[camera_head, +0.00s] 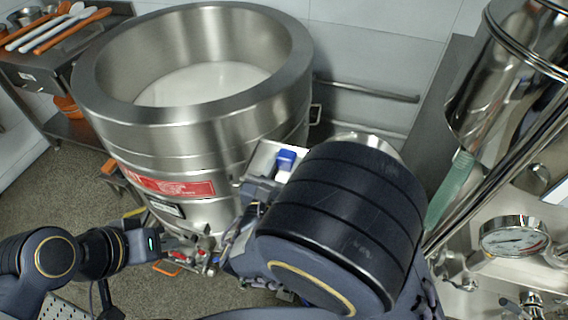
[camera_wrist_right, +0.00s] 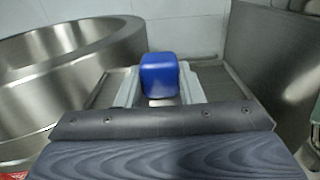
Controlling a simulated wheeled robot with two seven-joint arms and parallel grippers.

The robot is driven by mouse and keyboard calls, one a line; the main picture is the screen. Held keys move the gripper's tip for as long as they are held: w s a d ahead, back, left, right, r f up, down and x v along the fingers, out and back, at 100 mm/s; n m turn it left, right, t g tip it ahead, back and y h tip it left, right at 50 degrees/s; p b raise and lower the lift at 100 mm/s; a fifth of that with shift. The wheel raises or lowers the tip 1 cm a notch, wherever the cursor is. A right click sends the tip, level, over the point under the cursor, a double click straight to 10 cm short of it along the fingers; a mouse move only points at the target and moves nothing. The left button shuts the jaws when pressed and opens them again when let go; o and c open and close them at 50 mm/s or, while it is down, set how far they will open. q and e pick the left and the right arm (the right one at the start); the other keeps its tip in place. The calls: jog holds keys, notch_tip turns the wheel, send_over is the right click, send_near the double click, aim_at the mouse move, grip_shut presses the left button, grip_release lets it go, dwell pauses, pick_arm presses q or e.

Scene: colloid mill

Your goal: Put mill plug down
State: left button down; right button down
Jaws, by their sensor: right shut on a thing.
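The mill plug shows as a rounded blue piece (camera_wrist_right: 160,74) held between the two pale fingers of my right gripper (camera_wrist_right: 160,90). In the head view the blue piece (camera_head: 286,158) shows just left of my dark right forearm, and the forearm covers much of what lies around it. What is below the blue piece is hidden. My left gripper (camera_head: 190,252) is low in front of the large steel vessel, with no plug seen at it; its fingers are too small and cluttered to read.
The large open steel vessel (camera_head: 190,125) holds white content and stands left of my right gripper. A steel hopper (camera_head: 510,75), a green handle (camera_head: 450,190) and a round gauge (camera_head: 514,238) are at the right. A side table (camera_head: 75,60) with several utensils is upper left.

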jog(key=shift+f, duration=0.2)
jog(key=c, duration=1)
grip_release()
jog(key=shift+o, duration=0.2)
jog(key=shift+r, duration=0.1)
jog(key=shift+r+p, duration=0.75)
jog(key=shift+r, duration=0.1)
jog(key=shift+s+a+f+b, duration=0.2)
jog(key=shift+s+b, duration=0.1)
jog(key=shift+s, duration=0.15)
jog(key=shift+s+a+f+b, duration=0.15)
jog(key=shift+s+f+b, duration=0.1)
jog(key=shift+s, duration=0.15)
jog(key=b+v, duration=0.1)
jog(key=v, duration=0.9)
jog(key=shift+r+b, duration=0.2)
jog(key=shift+b, duration=0.1)
jog(key=shift+s, duration=0.15)
